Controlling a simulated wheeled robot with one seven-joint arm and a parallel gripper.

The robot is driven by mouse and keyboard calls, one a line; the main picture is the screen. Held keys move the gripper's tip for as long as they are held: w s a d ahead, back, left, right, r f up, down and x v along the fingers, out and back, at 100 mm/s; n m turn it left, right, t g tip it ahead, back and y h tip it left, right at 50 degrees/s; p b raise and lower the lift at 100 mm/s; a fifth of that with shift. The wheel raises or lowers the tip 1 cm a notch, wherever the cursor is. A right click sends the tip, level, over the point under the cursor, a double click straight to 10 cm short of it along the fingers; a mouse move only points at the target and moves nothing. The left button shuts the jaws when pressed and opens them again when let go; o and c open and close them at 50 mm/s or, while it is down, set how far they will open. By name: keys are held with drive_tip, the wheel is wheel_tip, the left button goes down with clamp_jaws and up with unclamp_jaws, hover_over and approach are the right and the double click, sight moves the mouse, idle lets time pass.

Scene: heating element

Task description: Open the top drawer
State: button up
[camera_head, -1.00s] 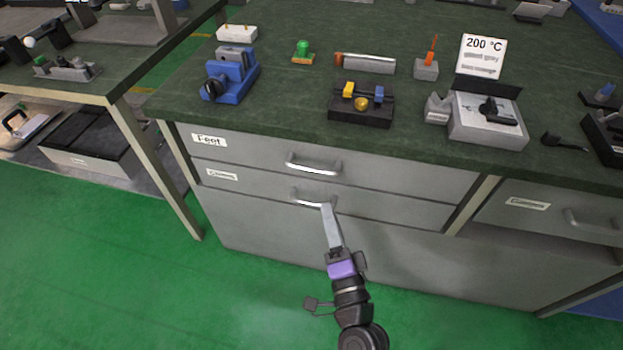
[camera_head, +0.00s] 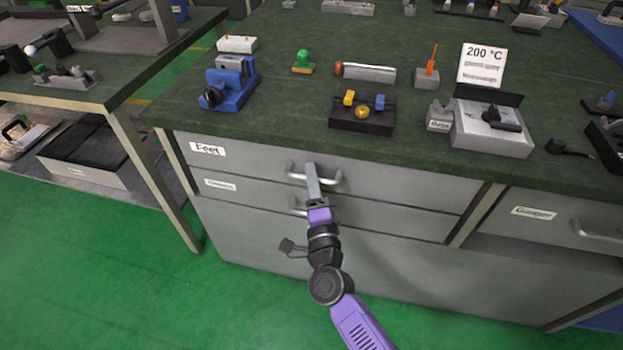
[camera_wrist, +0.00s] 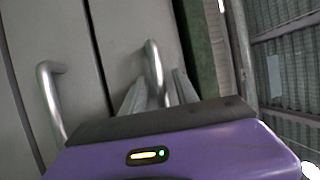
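The top drawer (camera_head: 245,163), labelled "Feet", is a grey front under the green worktop and looks closed. Its curved metal handle (camera_head: 332,180) is partly hidden by my gripper (camera_head: 310,168), which reaches up to it from below. In the wrist view, the top handle (camera_wrist: 154,72) runs between the two fingers of my gripper (camera_wrist: 158,88). The fingers are apart, one on each side of the bar, and I cannot see firm contact.
The second drawer (camera_head: 225,187) lies just below, its handle (camera_wrist: 46,95) beside my gripper. A blue vise (camera_head: 230,84), a black fixture (camera_head: 361,112) and a grey device (camera_head: 490,130) stand on the worktop (camera_head: 290,110). The green floor in front is clear.

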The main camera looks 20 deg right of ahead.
clamp_jaws()
idle(1.5)
